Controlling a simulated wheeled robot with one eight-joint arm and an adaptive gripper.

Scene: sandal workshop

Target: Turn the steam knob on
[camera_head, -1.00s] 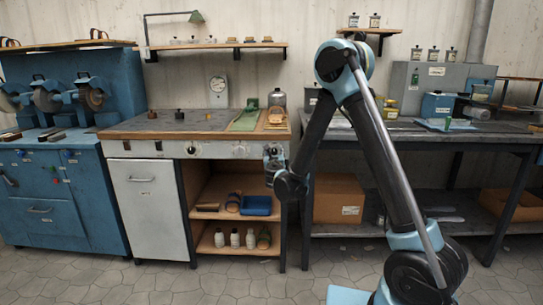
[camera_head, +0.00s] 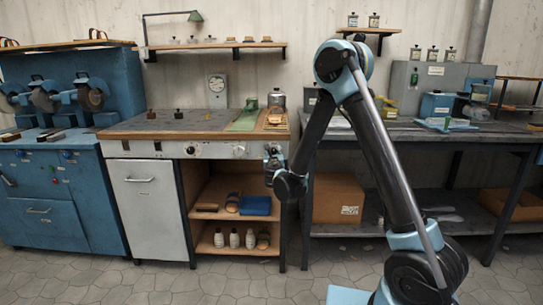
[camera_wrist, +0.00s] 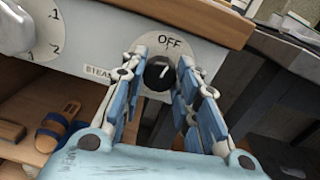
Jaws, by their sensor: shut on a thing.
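The steam knob (camera_wrist: 161,75) is a round dark knob with a light pointer mark, on a white dial plate in the bench's front panel. The word OFF stands above it, and a partly covered STEAM label (camera_wrist: 97,72) is to its left in the wrist view. My gripper (camera_wrist: 157,66) is shut on the knob, with one finger on each side. The pointer's exact angle is hard to read. In the head view my gripper (camera_head: 272,158) is at the right end of the bench's front panel and hides the knob.
Another knob (camera_wrist: 14,30) with a numbered dial sits left on the same panel. The wooden worktop edge (camera_wrist: 205,14) runs just above. Below are open shelves with sandals (camera_wrist: 57,128), a blue bin (camera_head: 256,205) and bottles (camera_head: 234,238). A dark table (camera_head: 420,135) stands to the right.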

